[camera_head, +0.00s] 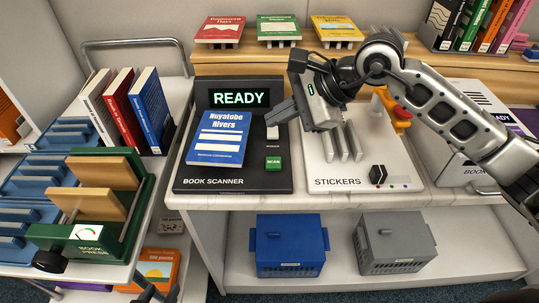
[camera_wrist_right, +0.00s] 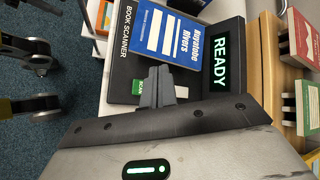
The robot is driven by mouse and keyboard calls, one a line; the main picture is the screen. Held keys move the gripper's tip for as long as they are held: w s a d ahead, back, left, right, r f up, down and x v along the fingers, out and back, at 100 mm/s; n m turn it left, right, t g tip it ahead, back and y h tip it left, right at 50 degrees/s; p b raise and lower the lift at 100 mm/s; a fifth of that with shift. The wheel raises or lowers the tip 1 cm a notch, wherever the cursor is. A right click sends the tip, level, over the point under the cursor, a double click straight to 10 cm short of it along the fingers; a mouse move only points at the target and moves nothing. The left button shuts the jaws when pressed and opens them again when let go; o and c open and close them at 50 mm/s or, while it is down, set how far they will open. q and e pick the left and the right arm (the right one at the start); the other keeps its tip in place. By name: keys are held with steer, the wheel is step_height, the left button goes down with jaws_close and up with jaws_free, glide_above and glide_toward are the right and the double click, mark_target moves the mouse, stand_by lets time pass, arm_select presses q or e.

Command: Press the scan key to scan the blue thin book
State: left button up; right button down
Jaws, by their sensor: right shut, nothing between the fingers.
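The blue thin book (camera_head: 217,136), titled "Nuyatobe Rivers", lies face up on the black book scanner (camera_head: 240,181). It also shows in the right wrist view (camera_wrist_right: 168,32). The scanner's display (camera_head: 239,98) reads READY in green. The green scan key (camera_head: 273,163) is to the right of the book, below a white power switch (camera_head: 272,132). My right gripper (camera_head: 272,117) is shut and empty, above the scanner near the switch, apart from the scan key. In the right wrist view its fingers (camera_wrist_right: 157,74) partly hide the green key (camera_wrist_right: 140,88). My left gripper is not in view.
A white stickers board (camera_head: 322,176) with upright grey slots stands right of the scanner, under my right arm. A green book press (camera_head: 126,226) and several upright books (camera_head: 131,106) are on the left cart. Three small books (camera_head: 278,28) stand on the back shelf.

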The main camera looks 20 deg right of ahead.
mark_target(279, 163)
arm_select(q)
steer(key=shift+s, duration=0.1)
arm_select(e)
steer(key=shift+w+d, duration=0.1)
steer(key=shift+d, duration=0.1)
arm_select(q)
steer(key=shift+f, duration=0.1)
